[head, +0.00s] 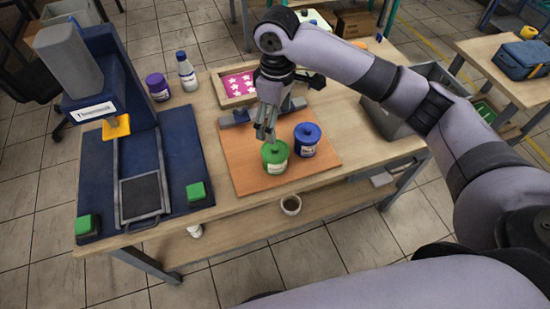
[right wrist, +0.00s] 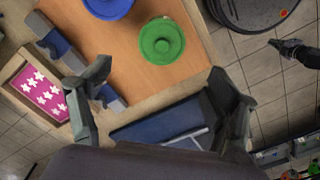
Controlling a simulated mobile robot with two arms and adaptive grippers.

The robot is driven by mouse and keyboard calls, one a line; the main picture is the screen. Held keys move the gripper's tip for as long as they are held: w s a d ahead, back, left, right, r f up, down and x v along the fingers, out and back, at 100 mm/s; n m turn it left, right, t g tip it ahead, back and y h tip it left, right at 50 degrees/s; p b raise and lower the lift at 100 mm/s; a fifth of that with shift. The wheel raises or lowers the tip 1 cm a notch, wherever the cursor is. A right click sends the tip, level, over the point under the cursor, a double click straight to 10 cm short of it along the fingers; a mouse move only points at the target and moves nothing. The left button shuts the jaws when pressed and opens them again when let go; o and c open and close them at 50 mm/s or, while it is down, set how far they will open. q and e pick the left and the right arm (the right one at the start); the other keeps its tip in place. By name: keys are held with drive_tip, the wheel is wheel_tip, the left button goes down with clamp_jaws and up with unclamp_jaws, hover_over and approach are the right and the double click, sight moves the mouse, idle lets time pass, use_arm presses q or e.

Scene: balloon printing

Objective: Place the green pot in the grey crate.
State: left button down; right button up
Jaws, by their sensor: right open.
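The green pot (head: 275,157), with a green lid and a pale label, stands upright on the orange-brown board (head: 240,175). It also shows from above in the right wrist view (right wrist: 162,41). My right gripper (head: 266,130) is open and empty, just above and behind the green pot in the head view; I cannot tell whether it touches the lid. Its spread fingers show in the right wrist view (right wrist: 160,78), with the pot beyond them. The grey crate (head: 397,122) stands at the right end of the table, partly hidden by my right arm. My left gripper is out of view.
A blue pot (head: 307,139) stands close to the right of the green pot. A blue press machine (head: 130,150) fills the table's left side. A purple pot (head: 158,87), a white bottle (head: 186,72) and a tray with a pink starred sheet (head: 239,85) are behind.

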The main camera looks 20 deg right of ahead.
sight(276, 147)
wheel_tip(276, 147, down, 12)
drive_tip(key=shift+r+p, duration=0.25)
drive_tip(key=shift+p, duration=0.55)
drive_tip(key=shift+a+f, duration=0.1)
drive_tip(key=shift+f, duration=0.5)
wheel_tip(276, 147, down, 4)
drive_tip(key=shift+a+f+p, duration=0.1)
drive_tip(key=shift+f+p, duration=0.05)
drive_tip(key=shift+p, duration=0.5)
drive_tip(key=shift+c, duration=0.2)
drive_tip(key=c, duration=1.4)
drive_tip(key=shift+o, duration=0.2)
drive_tip(key=shift+r, duration=0.2)
